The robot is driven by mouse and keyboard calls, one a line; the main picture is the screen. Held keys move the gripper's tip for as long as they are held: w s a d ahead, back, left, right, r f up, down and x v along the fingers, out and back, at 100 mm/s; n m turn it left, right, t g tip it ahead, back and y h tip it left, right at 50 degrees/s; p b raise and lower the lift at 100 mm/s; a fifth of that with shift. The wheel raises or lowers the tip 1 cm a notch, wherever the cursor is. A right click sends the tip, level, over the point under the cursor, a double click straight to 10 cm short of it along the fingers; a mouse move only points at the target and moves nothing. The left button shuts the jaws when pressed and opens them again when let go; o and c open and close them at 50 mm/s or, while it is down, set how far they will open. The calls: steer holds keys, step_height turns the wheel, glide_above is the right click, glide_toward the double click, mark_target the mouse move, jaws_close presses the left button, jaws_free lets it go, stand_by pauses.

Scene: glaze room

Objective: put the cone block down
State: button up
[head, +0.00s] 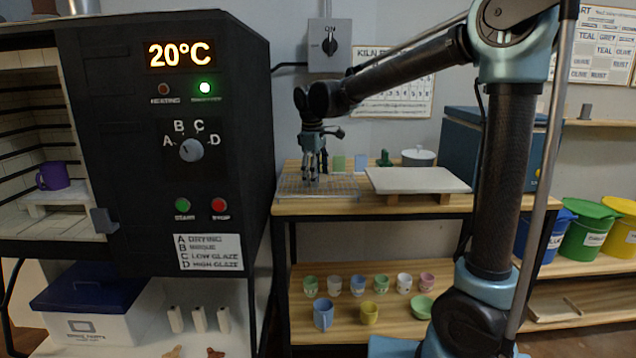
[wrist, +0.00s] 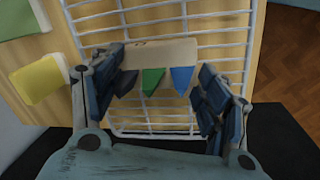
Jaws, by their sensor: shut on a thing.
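The cone block (wrist: 158,52) is a pale bar with pointed cones on it; a green and a blue one show clearly, and a dark shape sits beside the left finger. My gripper (wrist: 165,95) is shut on it, with a finger at each side. In the head view my gripper (head: 314,172) points down over the white wire rack (head: 335,190) at the left of the table. The rack (wrist: 155,127) also lies beneath the block in the wrist view. I cannot tell whether the block touches the wires. The fingers largely hide the block in the head view.
A white slab (head: 418,180) lies right of the rack, with a lidded pot (head: 418,157) and a green object (head: 385,158) behind. A yellow tile (wrist: 40,80) lies beside the rack. The black kiln (head: 235,140) stands left. Several cups stand on the lower shelf (head: 375,325).

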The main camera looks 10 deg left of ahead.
steer(key=shift+c, duration=0.6)
step_height(320, 180, up, 10)
steer(key=shift+s, duration=0.15)
